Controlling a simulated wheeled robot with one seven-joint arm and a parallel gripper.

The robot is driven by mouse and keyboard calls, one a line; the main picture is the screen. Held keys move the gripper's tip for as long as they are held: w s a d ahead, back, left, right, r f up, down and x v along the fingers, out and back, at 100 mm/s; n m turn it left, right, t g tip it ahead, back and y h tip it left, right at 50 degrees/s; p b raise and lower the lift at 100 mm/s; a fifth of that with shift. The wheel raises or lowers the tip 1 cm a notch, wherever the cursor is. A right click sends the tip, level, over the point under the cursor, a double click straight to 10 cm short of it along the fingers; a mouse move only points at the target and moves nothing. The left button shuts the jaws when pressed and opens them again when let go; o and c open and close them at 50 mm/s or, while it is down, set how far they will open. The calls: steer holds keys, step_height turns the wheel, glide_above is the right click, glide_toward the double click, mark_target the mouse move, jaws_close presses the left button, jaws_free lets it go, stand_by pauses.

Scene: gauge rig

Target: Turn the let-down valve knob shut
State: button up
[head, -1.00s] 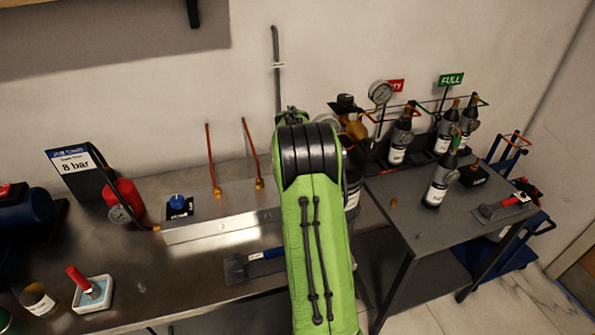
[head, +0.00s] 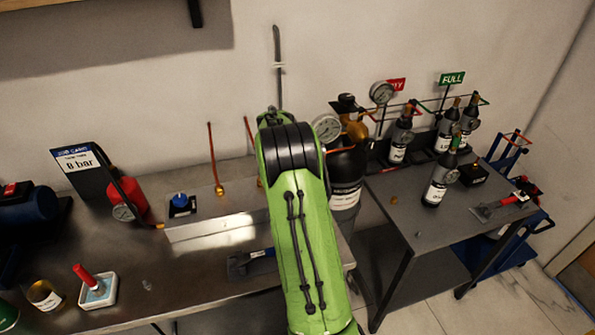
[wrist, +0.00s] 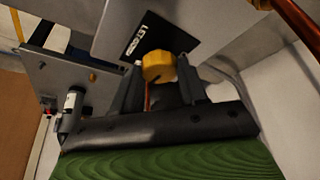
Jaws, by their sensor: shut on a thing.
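In the wrist view a yellow knob (wrist: 158,66) sits between the two dark fingers of my gripper (wrist: 160,82), which is shut on it. A dark label (wrist: 145,37) beside the knob begins with what looks like "LET"; the rest is hard to read. The knob has a dark mark on its face. In the head view my green arm reaches over the bench, and its bulk hides both my gripper and the knob.
A black cylinder (head: 344,170) stands close right of my arm. A side table (head: 405,235) holds bottles.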

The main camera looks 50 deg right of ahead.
steer(key=o, duration=1.1)
steer(key=shift+c, duration=0.2)
steer(key=p+v, duration=0.2)
steer(key=v, duration=1.3)
steer(key=shift+a+r, duration=0.2)
steer(key=shift+r, duration=0.15)
